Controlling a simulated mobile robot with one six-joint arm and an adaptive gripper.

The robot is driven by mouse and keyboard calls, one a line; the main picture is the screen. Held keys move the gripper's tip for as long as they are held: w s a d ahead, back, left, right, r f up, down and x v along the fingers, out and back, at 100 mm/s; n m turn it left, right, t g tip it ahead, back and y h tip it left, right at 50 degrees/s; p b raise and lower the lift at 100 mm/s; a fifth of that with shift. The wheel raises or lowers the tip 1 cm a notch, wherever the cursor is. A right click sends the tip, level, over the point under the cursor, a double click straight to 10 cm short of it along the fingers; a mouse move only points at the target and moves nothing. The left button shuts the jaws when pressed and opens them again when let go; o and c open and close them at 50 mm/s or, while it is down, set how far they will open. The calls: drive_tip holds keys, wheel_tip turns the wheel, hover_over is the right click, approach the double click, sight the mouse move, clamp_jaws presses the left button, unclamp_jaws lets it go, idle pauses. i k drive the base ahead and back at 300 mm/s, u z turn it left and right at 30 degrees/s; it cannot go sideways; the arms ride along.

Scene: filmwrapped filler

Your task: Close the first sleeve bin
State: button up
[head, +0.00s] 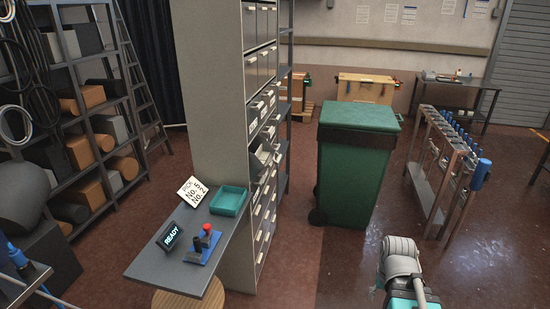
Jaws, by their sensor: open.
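A tall cabinet (214,100) stands in the middle left of the head view, its bin fronts facing right and seen at a steep angle. Most bins are grey with pale labels and look shut. At middle height one bin (263,154) sticks out from the face with pale contents showing. Bins just above it also look uneven, but I cannot tell how far out they are. I cannot read which is the first sleeve bin. My gripper's fingers are not in view.
A grey table (168,268) before the cabinet holds a teal tray (229,201), a READY display (170,237), a blue stand (203,247) and a pick card (192,191). A green wheeled bin (350,175) stands right of the cabinet. Floor (345,262) in front of it is clear.

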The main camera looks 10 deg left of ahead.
sight(265, 152)
drive_tip(key=i, duration=1.15)
drive_tip(key=u, duration=1)
